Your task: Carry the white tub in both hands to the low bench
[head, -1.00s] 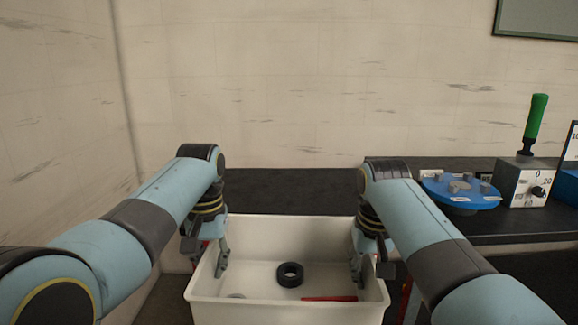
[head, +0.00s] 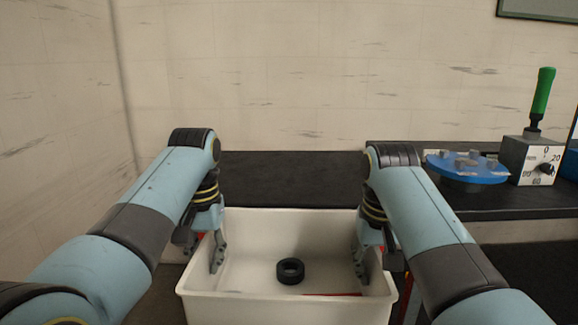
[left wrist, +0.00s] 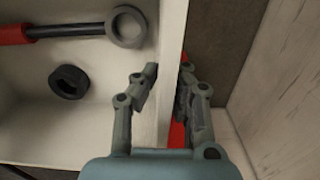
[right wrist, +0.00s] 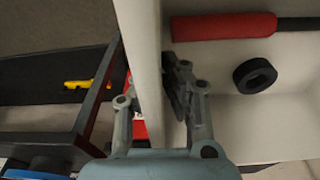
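The white tub (head: 240,307) is in front of me between my arms. A black ring (head: 290,271) and a red-handled tool (head: 332,294) with a grey ring end (left wrist: 127,26) lie inside it. My left gripper (left wrist: 166,84) is on the tub's left wall, one finger inside and one outside, and looks shut on it. My right gripper (right wrist: 152,90) straddles the right wall the same way and looks shut on it. The outside fingers are mostly hidden in the head view. A low dark bench top (head: 290,185) lies beyond the tub, against the wall.
To the right, a dark bench (head: 510,205) carries a blue disc (head: 467,168) with grey pegs and a dial box (head: 532,160) with a green-handled lever. A yellow object (right wrist: 77,85) lies on a dark surface left of the tub in the right wrist view. A side wall stands close on the left.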

